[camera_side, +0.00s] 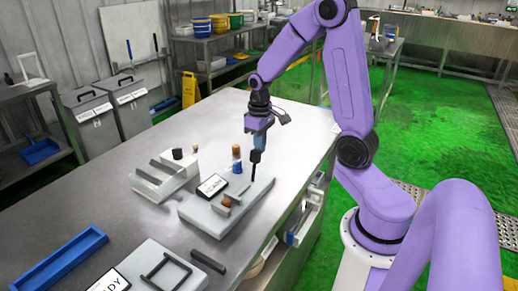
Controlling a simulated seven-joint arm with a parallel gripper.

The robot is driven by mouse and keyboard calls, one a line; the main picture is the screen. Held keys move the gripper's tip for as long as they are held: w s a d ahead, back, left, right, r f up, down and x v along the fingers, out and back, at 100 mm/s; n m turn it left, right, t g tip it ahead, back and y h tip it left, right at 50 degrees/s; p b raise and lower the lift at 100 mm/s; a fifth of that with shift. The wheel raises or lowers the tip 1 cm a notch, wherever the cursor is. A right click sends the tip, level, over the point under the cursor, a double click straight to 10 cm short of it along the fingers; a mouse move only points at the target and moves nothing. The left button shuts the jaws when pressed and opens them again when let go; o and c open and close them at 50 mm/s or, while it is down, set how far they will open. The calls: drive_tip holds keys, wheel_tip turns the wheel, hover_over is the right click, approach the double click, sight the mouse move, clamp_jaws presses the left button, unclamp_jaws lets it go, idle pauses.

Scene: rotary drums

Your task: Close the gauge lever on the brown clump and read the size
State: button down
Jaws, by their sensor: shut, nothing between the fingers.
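The gauge is a light grey base (205,222) on the steel table, with a dark-framed white display (211,186) whose text is too small to read. A brown clump (226,202) sits on the base beside small grey jaw blocks (236,211). The gauge lever (256,158) stands upright at the base's far right, with a black grip on a thin rod. My gripper (258,147) points down just above the lever's grip, shut and empty. I cannot tell whether its fingertips touch the grip. Whether the jaws touch the clump is unclear.
A pale block with grey rails (163,178) stands left of the gauge, with a black cylinder (177,154) near it. A cork-topped blue piece (237,167) stands behind the gauge. A blue tray (62,262), black frame (166,271) and black bar (208,262) lie nearer.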

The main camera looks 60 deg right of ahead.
sight(253, 158)
drive_tip(key=shift+w+a, duration=0.1)
drive_tip(key=shift+a, duration=1.8)
idle(0.8)
drive_tip(key=shift+d, duration=0.1)
drive_tip(key=shift+d, duration=0.95)
drive_tip(key=shift+r, duration=3.5)
